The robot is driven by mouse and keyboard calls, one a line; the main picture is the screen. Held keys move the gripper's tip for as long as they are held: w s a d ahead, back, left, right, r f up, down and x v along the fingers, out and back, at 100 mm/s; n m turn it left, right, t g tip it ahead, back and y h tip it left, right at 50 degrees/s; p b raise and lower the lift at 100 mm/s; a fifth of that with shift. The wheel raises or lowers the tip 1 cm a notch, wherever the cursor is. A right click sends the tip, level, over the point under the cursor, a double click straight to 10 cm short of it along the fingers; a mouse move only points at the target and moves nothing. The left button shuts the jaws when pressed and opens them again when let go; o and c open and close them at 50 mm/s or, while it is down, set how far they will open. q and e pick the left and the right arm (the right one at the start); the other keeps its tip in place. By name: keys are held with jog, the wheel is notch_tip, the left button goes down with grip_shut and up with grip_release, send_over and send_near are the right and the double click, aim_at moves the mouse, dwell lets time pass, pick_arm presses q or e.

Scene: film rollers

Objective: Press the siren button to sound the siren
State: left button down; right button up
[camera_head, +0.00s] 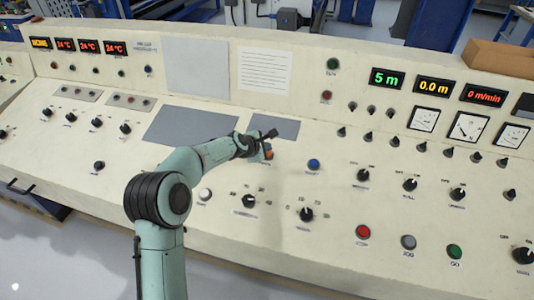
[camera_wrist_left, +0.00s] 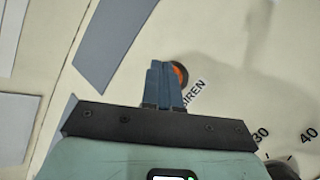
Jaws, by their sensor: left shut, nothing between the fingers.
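The siren button is an orange round button with a dark rim on the cream control panel. In the left wrist view the button (camera_wrist_left: 180,74) sits just above a label reading SIREN (camera_wrist_left: 194,97), and my fingers hide its left part. In the head view the orange button (camera_head: 268,154) shows at the tip of my left arm. My left gripper (camera_head: 267,136) is shut and empty, its fingertips (camera_wrist_left: 163,66) overlapping the button in the wrist view. I cannot tell whether they touch it. My right gripper is not in view.
A blue button (camera_head: 314,165) lies right of the siren button and a white button (camera_head: 205,194) lower left. Rotary knobs (camera_head: 249,201) stand below it. A red button (camera_head: 362,232), a grey button (camera_head: 408,242) and a green button (camera_head: 454,251) line the front right. Grey plates (camera_head: 190,126) lie behind.

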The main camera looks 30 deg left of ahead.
pick_arm(q)
jog(key=shift+f, duration=0.1)
dwell(0.6)
jog(key=shift+f, duration=0.35)
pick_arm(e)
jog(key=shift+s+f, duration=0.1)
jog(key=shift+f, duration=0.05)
pick_arm(q)
jog(key=shift+w+f+b, duration=0.15)
jog(key=shift+f+b, duration=0.15)
jog(key=shift+f, duration=0.2)
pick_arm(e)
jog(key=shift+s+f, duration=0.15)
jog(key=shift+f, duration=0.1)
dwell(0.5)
pick_arm(q)
jog(key=shift+r+p, duration=0.4)
jog(key=shift+r, duration=0.5)
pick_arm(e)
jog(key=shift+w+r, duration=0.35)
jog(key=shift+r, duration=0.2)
pick_arm(q)
jog(key=shift+s+r, duration=0.1)
jog(key=shift+s, duration=0.1)
